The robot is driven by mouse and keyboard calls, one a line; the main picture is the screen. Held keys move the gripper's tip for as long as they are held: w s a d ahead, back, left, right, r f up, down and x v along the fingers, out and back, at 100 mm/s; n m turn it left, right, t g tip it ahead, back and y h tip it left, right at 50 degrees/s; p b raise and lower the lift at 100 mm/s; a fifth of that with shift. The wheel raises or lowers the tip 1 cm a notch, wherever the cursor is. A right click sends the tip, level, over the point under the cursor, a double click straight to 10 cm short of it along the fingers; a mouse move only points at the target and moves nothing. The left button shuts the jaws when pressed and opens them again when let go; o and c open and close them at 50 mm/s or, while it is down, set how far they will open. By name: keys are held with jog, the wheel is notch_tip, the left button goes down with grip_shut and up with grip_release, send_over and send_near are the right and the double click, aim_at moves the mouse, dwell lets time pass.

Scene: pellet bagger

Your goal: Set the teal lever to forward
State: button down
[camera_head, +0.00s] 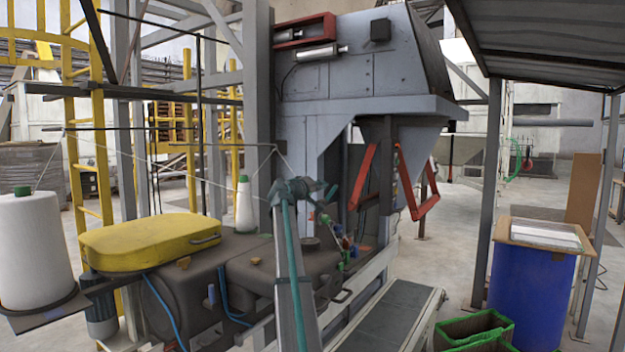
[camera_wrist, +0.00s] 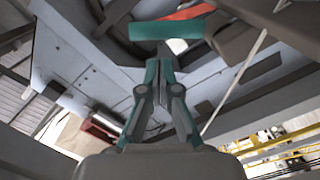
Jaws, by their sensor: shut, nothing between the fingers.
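My gripper (camera_wrist: 159,68) is in the middle of the wrist view, its teal-edged fingers shut and empty. A teal bar (camera_wrist: 167,28), which looks like the teal lever, lies crosswise just beyond the fingertips. A dark part shows between the bar and the tips; I cannot tell whether they touch. In the head view my arm rises from the bottom centre, and its teal and grey end stands before the bagger (camera_head: 368,85). I cannot clearly make out the lever there, and its setting cannot be told.
Red clamp arms (camera_head: 363,177) hang under the hopper, with small coloured fittings (camera_head: 347,248) below them. A conveyor (camera_head: 385,320) runs in front. A yellow cover (camera_head: 150,240) and white thread cones are at left. A blue drum (camera_head: 530,300) and green-rimmed bin stand at right.

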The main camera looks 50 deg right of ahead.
aim_at(332, 190)
jog(key=shift+s+d+f, duration=0.25)
jog(key=shift+s+f, duration=0.2)
jog(key=shift+s, duration=0.2)
jog(key=shift+f, duration=0.1)
jog(key=m+b, duration=0.1)
jog(key=b, duration=0.2)
jog(key=shift+s+f+b, duration=0.3)
jog(key=shift+f+b, duration=0.05)
jog(key=s+m+b, duration=0.1)
jog(key=b, duration=0.2)
jog(key=shift+s+m, duration=0.15)
jog(key=shift+m, duration=0.15)
jog(key=shift+r, duration=0.1)
